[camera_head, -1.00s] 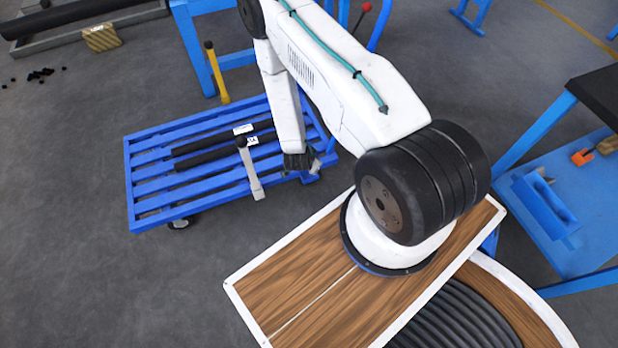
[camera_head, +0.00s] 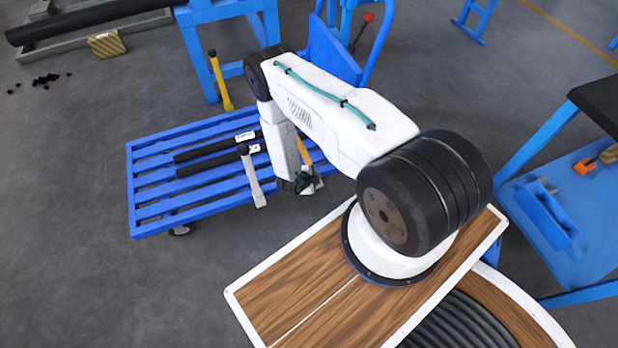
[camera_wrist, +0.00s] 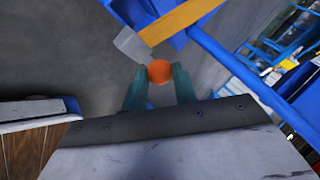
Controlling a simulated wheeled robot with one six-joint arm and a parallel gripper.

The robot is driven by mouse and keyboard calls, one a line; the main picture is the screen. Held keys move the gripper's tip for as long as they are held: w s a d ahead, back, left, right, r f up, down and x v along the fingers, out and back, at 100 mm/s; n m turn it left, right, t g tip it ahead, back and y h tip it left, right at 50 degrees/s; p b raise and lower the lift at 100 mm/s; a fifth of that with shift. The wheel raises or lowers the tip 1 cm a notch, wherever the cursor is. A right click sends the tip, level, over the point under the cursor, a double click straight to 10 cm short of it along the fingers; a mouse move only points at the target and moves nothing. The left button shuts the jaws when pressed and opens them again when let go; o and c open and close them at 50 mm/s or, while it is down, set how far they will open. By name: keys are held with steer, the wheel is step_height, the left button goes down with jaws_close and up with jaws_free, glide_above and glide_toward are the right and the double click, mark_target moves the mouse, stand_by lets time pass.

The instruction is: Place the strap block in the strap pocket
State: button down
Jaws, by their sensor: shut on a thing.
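My gripper (camera_wrist: 158,92) shows in the wrist view with its two teal fingers closed on a small orange, round-looking thing (camera_wrist: 160,71). I cannot tell for sure whether this is the strap block. In the head view my gripper (camera_head: 296,184) is dark and small, over the right end of the blue slatted cart (camera_head: 150,222). A grey block (camera_wrist: 130,43) with a yellow-orange bar (camera_wrist: 183,20) lies beyond the fingertips, apparently a mallet. Its bar (camera_head: 303,150) also shows in the head view beside my gripper. I cannot make out the strap pocket.
A blue bench (camera_head: 585,215) at the right holds a blue block (camera_head: 548,215) and an orange piece (camera_head: 584,167). Grey floor (camera_head: 80,280) is clear at the lower left.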

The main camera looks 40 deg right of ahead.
steer(key=shift+w+a+f, duration=0.1)
steer(key=shift+w+f, duration=1.85)
steer(key=shift+w, duration=0.05)
steer(key=c, duration=1.1)
jaws_free()
steer(key=shift+f, duration=0.1)
steer(key=v, duration=1.2)
